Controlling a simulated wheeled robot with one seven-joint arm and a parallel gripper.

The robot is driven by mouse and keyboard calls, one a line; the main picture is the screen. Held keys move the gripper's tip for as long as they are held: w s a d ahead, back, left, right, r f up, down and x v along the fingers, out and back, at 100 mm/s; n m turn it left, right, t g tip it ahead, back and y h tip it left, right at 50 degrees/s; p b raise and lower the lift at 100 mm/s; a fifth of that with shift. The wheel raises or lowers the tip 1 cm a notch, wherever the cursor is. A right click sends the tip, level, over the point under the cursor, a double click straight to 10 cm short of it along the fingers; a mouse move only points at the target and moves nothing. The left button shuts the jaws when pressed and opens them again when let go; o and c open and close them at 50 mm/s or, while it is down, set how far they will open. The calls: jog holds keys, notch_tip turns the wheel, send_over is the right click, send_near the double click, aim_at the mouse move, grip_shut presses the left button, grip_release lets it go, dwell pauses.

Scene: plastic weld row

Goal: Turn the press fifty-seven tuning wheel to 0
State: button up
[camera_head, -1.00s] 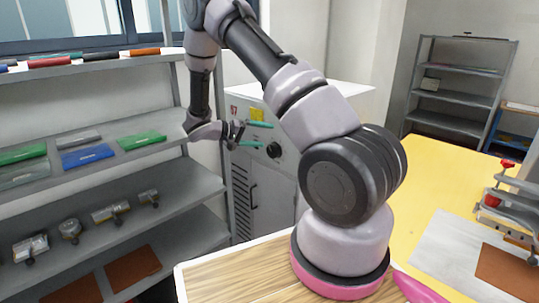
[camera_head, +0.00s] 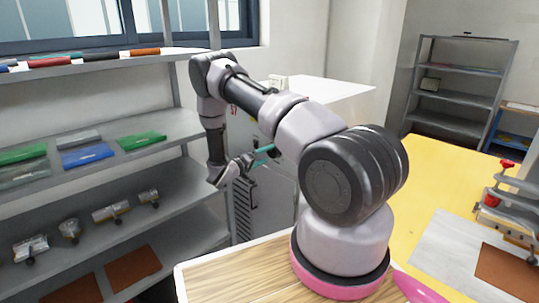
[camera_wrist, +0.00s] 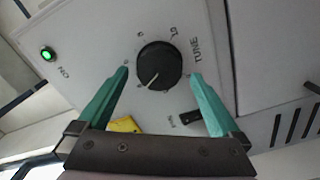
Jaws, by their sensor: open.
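The press fifty-seven cabinet (camera_head: 335,98) is the pale grey machine behind my arm, with a red 57 on it. Its tuning wheel (camera_wrist: 159,66) is a round black knob beside the word TUNE in the wrist view. A pale pointer line on the knob points down and slightly left in that view. The small scale figures around it are hard to read. My gripper (camera_wrist: 159,74) is open, with one teal finger on each side of the knob. I cannot tell whether the fingers touch it. In the head view my arm hides the knob, and my gripper (camera_head: 262,150) shows only partly.
A lit green button (camera_wrist: 47,54) marked ON and a yellow part (camera_wrist: 125,125) are on the same panel. Grey shelves (camera_head: 185,205) with coloured plates and metal parts stand close left of my arm. A yellow table (camera_head: 440,185) lies to the right.

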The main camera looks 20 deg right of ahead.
aim_at(274, 151)
jog(key=shift+x, duration=1.35)
jog(key=c, duration=1.2)
jog(key=shift+o, duration=0.2)
jog(key=shift+n, duration=0.3)
